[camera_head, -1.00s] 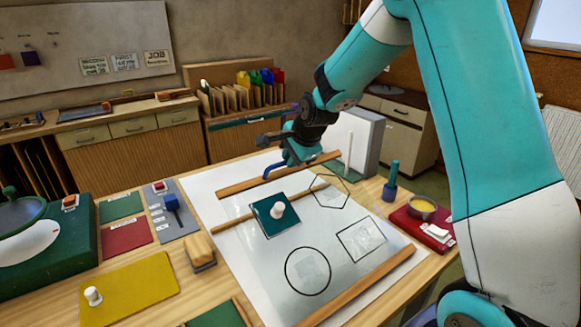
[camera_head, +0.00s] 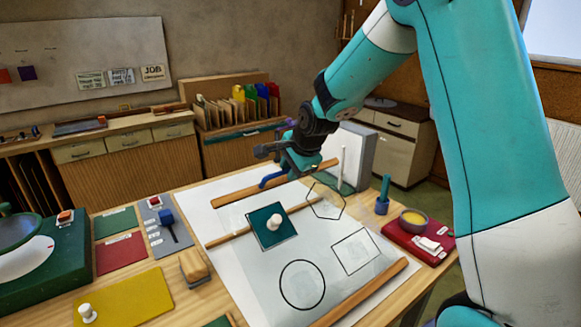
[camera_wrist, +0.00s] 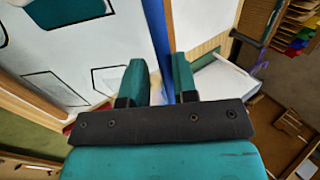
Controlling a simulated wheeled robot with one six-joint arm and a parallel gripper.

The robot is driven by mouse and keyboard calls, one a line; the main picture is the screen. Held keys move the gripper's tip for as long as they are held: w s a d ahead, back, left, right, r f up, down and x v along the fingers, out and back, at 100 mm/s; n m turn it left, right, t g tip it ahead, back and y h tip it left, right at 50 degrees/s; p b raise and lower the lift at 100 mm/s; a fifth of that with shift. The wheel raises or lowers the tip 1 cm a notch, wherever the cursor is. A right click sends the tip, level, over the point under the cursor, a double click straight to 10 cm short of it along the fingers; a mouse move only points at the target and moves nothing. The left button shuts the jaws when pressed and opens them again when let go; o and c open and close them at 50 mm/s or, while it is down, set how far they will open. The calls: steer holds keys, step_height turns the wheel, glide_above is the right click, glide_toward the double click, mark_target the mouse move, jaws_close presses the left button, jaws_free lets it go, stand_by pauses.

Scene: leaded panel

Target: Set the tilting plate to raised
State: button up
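The tilting plate is most likely the pale sloping panel (camera_head: 255,277) with black outlines on the table. A blue bar (camera_head: 272,179) stands at its back edge, by the rear wooden rail. My gripper (camera_head: 298,168) is at the right end of that bar, low over the back of the panel. In the wrist view, the blue bar (camera_wrist: 160,30) runs in the narrow gap between the two teal fingers of my gripper (camera_wrist: 160,75). Whether the fingers press on it is not clear. A teal square with a white knob (camera_head: 273,223) lies on the panel.
Left of the panel are a grey plate with a blue slider (camera_head: 167,218), a wooden block (camera_head: 194,265) and a yellow mat (camera_head: 135,300). Right of it are a blue holder (camera_head: 382,200) and a red tray with a yellow bowl (camera_head: 413,217). A grey-white box stands behind.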

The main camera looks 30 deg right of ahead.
steer(key=shift+o, duration=1.4)
steer(key=shift+s+f, duration=0.2)
steer(key=shift+f, duration=0.05)
steer(key=shift+w+r, duration=0.1)
steer(key=shift+r, duration=0.05)
steer(key=shift+r, duration=0.2)
steer(key=b+v, duration=0.3)
steer(key=v, duration=1.4)
steer(key=shift+f, duration=0.1)
